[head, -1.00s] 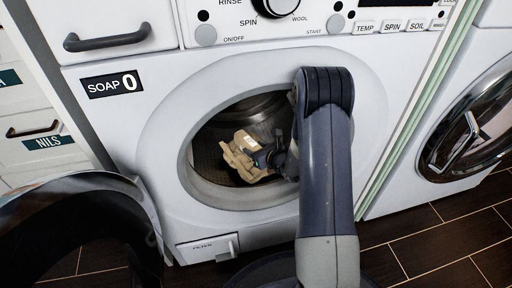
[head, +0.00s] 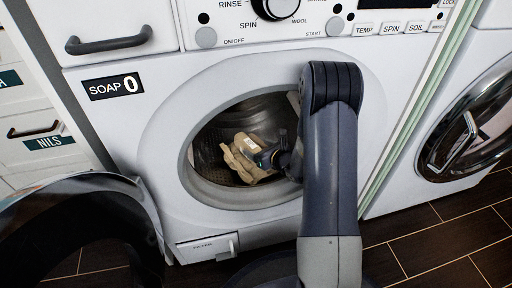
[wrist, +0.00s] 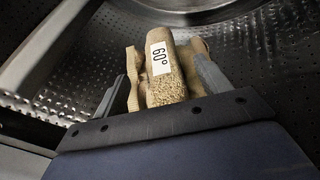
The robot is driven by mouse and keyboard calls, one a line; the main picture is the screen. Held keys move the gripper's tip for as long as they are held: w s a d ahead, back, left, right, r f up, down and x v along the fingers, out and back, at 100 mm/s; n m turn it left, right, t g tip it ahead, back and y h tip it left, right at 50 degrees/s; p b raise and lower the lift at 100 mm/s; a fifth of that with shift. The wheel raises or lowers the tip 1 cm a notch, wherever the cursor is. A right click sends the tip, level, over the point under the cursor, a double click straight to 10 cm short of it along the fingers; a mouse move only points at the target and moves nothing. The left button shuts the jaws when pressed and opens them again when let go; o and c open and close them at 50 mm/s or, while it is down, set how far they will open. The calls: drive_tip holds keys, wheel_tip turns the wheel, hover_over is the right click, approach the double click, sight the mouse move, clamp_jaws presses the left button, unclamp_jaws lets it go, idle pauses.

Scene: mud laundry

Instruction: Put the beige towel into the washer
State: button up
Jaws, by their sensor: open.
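The beige towel (head: 243,158) lies crumpled inside the drum of the washer (head: 160,128), seen through its round opening. In the wrist view the towel (wrist: 167,85) shows a white label reading 60°, and it sits between and just beyond my gripper's fingers. My gripper (wrist: 163,88) is open, with a finger on each side of the towel. In the head view my gripper (head: 262,158) is inside the opening, right beside the towel and partly hidden by my arm. Whether the fingers touch the towel I cannot tell.
The washer's dark round door (head: 75,215) stands open at the lower left. A second machine with a shut round door (head: 468,140) stands at the right. Drawers (head: 30,125) are at the left. The perforated drum wall (wrist: 270,60) surrounds my gripper.

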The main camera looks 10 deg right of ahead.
drive_tip(key=p+v, duration=0.2)
drive_tip(key=v, duration=0.8)
drive_tip(key=b+x, duration=0.3)
drive_tip(key=x, duration=0.9)
drive_tip(key=shift+s, duration=0.1)
drive_tip(key=shift+f, duration=0.65)
drive_tip(key=shift+r, duration=0.55)
